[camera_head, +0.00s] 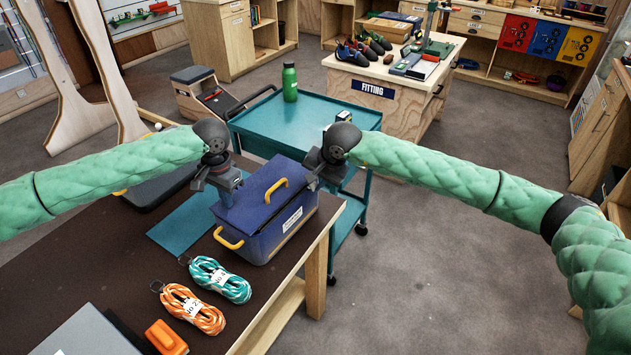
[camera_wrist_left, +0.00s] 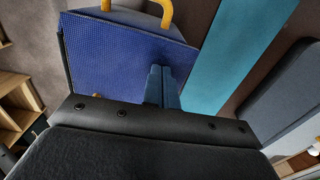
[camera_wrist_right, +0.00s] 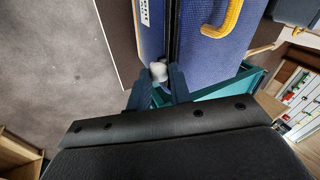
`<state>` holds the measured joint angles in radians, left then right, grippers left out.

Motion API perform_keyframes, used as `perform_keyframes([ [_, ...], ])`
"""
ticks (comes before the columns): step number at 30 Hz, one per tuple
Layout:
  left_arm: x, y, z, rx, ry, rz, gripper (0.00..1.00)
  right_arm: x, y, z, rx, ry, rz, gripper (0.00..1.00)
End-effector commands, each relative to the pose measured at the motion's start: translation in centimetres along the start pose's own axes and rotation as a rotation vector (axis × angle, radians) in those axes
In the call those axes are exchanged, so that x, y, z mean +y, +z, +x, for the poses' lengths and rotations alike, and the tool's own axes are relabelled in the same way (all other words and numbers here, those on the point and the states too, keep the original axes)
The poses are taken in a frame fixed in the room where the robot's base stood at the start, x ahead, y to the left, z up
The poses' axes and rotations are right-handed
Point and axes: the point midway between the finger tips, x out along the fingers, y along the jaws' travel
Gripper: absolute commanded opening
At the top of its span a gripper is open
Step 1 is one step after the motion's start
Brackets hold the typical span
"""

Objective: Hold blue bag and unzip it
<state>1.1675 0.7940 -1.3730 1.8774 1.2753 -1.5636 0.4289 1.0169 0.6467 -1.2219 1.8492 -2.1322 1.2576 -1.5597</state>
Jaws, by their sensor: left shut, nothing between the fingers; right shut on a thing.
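The blue bag (camera_head: 270,233) with yellow handles sits on the dark table, its top lid looking closed. Its top also shows in the left wrist view (camera_wrist_left: 110,62). My left gripper (camera_head: 228,196) is shut and empty, pointing down over the left part of the bag's top; I cannot tell whether it touches. My right gripper (camera_head: 318,180) is at the bag's far right top corner. In the right wrist view its fingers (camera_wrist_right: 160,90) are shut on a small whitish piece (camera_wrist_right: 158,71) at the end of the bag's dark seam, likely the zipper pull.
Teal-white rope (camera_head: 220,279) and orange-white rope (camera_head: 193,308) lie on the table (camera_head: 135,270) in front of the bag. An orange object (camera_head: 166,338) lies nearer. A teal cart (camera_head: 300,122) with a green bottle (camera_head: 290,82) stands just behind.

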Motion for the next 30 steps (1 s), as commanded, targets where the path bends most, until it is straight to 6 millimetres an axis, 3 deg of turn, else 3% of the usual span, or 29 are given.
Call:
perform_keyframes([
  [10,0.1,0.3,0.7,-0.010,0.003,0.001,0.00,0.3,-1.3,0.0,0.003,-0.001,0.001,0.00],
  [20,0.2,0.3,0.7,-0.010,0.003,0.001,0.00,0.3,-1.4,0.0,0.002,-0.001,0.000,0.00],
  [30,0.1,0.2,-1.2,-0.008,0.002,0.001,0.00,-0.5,-1.6,-1.6,0.002,-0.002,0.000,0.00],
])
